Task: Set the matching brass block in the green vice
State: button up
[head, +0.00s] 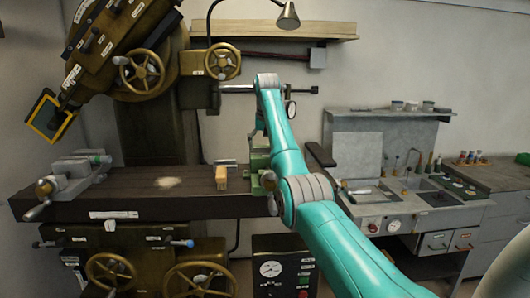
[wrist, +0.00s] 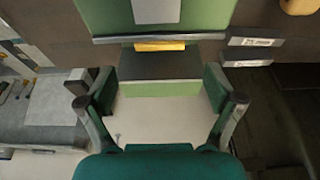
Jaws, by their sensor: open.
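My gripper (wrist: 160,92) is open and empty in the wrist view, its two fingers spread wide below the green vice (wrist: 205,18). A brass piece (wrist: 160,45) shows as a narrow yellow strip between the vice's jaws, apart from my fingers. Most of this piece is hidden. In the head view the green vice (head: 259,160) stands at the right end of the machine table, partly behind my arm. Another brass block (head: 221,178) stands on the table just left of it; the brass shape (wrist: 300,5) at the wrist view's top right edge appears to be this block.
A grey vice (head: 75,172) sits at the left end of the dark machine table (head: 140,203). Grey labelled bars (wrist: 250,42) lie beside the green vice. A handwheel (head: 142,72) and lamp (head: 288,16) hang above. A workbench (head: 400,205) stands at right.

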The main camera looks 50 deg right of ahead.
jog(key=shift+r, duration=2.9)
jog(key=shift+s, duration=0.15)
